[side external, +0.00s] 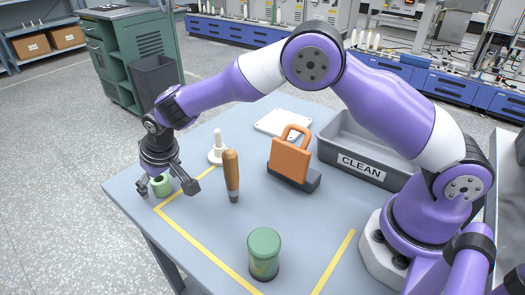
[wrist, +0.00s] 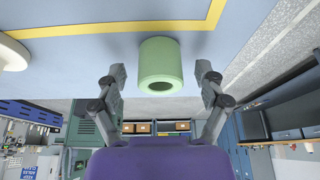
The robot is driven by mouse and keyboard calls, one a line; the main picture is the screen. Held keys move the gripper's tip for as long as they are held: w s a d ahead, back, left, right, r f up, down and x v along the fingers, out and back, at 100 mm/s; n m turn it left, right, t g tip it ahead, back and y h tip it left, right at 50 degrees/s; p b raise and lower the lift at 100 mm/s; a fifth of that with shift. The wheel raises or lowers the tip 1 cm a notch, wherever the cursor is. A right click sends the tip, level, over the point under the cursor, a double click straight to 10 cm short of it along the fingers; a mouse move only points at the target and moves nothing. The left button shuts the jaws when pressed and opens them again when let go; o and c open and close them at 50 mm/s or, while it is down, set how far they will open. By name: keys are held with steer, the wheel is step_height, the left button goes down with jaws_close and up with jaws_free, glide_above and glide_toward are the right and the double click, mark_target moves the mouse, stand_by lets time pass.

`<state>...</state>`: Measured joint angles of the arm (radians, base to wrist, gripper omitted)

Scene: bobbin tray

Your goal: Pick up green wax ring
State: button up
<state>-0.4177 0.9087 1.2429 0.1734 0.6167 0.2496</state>
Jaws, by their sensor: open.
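The green wax ring (side external: 161,186) is a short pale green cylinder with a hole, standing near the left corner of the blue-grey table. It also shows in the wrist view (wrist: 161,68), in the middle between the two fingers. My gripper (side external: 168,191) is open, pointing down over the ring, with one finger on each side of it. In the wrist view my gripper's fingertips (wrist: 161,76) are apart from the ring, with gaps on both sides. In the side view the fingers and palm partly hide the ring's surroundings.
A white peg on a round base (side external: 217,148), a wooden-handled tool (side external: 232,175), an orange padlock-shaped object (side external: 290,158) and a green-lidded jar (side external: 264,253) stand on the table. A grey CLEAN bin (side external: 350,150) is behind. Yellow tape (side external: 205,241) marks the surface. The table edge is close to the ring.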

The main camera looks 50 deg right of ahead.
steer(key=shift+c, duration=0.4)
steer(key=c, duration=1)
